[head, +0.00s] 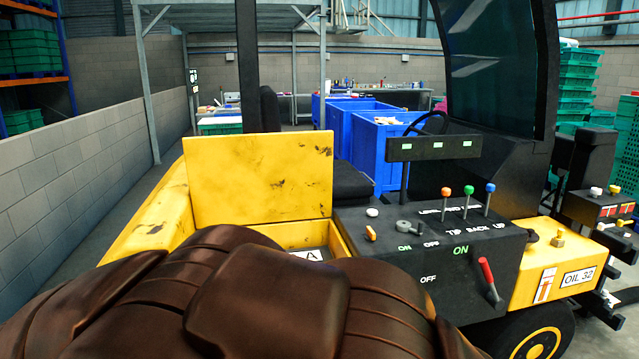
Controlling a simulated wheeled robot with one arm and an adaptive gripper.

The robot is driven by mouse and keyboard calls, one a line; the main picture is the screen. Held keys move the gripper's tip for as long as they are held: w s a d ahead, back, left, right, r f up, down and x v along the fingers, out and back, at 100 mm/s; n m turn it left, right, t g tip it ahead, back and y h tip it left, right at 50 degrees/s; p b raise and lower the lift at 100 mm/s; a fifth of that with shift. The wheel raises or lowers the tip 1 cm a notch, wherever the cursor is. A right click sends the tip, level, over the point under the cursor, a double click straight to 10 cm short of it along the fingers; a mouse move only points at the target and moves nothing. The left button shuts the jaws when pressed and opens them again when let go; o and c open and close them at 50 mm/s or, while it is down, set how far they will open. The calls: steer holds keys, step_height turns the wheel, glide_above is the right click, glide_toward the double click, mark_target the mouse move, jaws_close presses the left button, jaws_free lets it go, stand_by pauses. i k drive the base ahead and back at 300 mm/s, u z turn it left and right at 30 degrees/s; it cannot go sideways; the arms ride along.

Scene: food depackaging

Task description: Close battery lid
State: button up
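The battery lid (258,180) is a flat yellow panel with dark scuffs, standing upright and open on the yellow vehicle. In front of it is the open yellow battery compartment (290,236). A white label with a black letter shows inside. The compartment's near part is hidden by a large brown ridged shape across the bottom foreground; I cannot tell for sure what this shape is. No gripper fingers are visible.
A black control panel (440,240) with coloured levers (468,198) and a red handle (489,278) stands right of the compartment. A dark post (247,65) rises behind the lid. Blue bins (385,150) stand farther back. A grey block wall (75,175) runs along the left.

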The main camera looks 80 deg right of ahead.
mark_target(240, 180)
steer(key=z, duration=0.2)
steer(key=i, duration=3.95)
steer(key=z, duration=2.25)
steer(key=i, duration=1.55)
steer(key=z, duration=2.8)
